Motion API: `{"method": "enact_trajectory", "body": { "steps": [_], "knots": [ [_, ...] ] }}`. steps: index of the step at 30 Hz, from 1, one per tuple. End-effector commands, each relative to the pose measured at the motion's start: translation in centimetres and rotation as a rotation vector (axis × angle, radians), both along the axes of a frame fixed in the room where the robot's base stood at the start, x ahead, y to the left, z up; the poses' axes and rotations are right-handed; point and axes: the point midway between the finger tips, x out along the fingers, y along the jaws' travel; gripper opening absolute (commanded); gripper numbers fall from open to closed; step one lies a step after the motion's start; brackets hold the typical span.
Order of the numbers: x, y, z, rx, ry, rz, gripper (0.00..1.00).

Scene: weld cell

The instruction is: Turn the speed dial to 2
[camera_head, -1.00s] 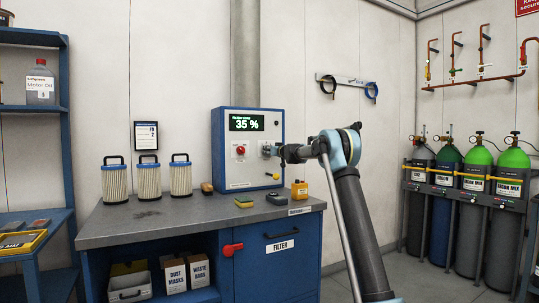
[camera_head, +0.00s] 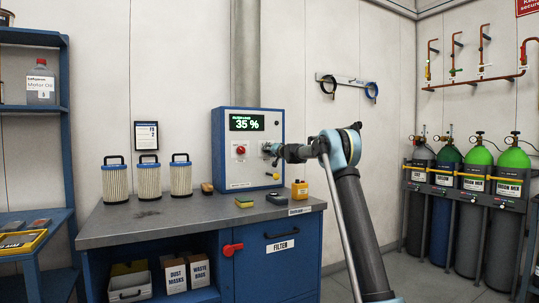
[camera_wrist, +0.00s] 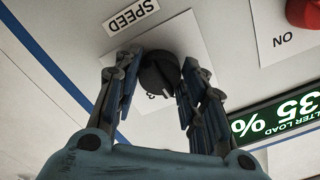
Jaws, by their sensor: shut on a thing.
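The dark round speed dial (camera_wrist: 158,73) is on a white plate with an upside-down SPEED label (camera_wrist: 130,14) in the wrist view. My gripper (camera_wrist: 157,82) has one finger on each side of the dial and is shut on it. A printed mark, possibly a digit, shows beside the dial; the other marks are hidden. In the head view, my gripper (camera_head: 272,151) is at the right part of the blue control box (camera_head: 218,150), and it hides the dial there. The dial's setting cannot be read.
The box display (camera_head: 246,122) reads 35 %. A red button (camera_head: 241,150) is left of my gripper and a yellow knob (camera_head: 276,176) is below it. Filters (camera_head: 149,179) and small items stand on the grey bench (camera_head: 200,215).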

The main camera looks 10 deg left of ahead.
Motion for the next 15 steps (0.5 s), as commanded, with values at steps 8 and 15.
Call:
{"method": "enact_trajectory", "body": {
  "steps": [8, 15],
  "knots": [
    [0.19, -0.39, -0.02, 0.060, 0.041, -0.006, 0.14],
    [0.21, -0.44, -0.03, 0.069, 0.047, -0.008, 0.14]
  ]
}}
